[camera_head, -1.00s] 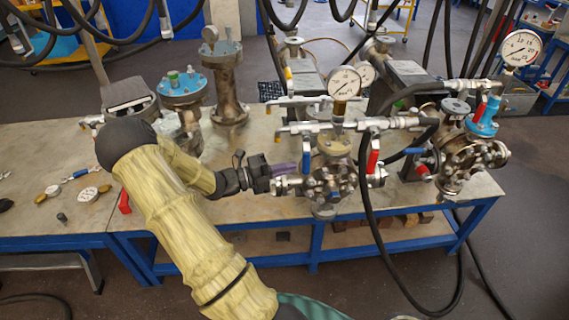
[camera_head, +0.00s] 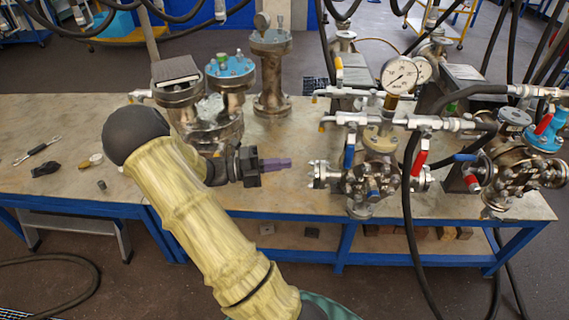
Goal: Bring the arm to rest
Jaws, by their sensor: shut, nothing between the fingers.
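My arm, in a pale yellow sleeve with a black elbow, reaches up from the bottom of the view and bends at the left. My gripper (camera_head: 277,164) points right, over the front part of the workbench (camera_head: 280,190). Its purple fingers are shut with nothing between them. The fingertips are apart from the nearest flanged vessel (camera_head: 375,182), with a gap between them and the fitting on its left side. Part of my forearm is hidden behind the black elbow and sleeve.
A pressure gauge (camera_head: 400,74) stands on the vessel. Blue-topped flanged vessels (camera_head: 230,68) stand behind my gripper. A black hose (camera_head: 410,225) hangs over the front edge at right. Small tools, including a wrench (camera_head: 38,150), lie at left. The floor in front is mostly clear.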

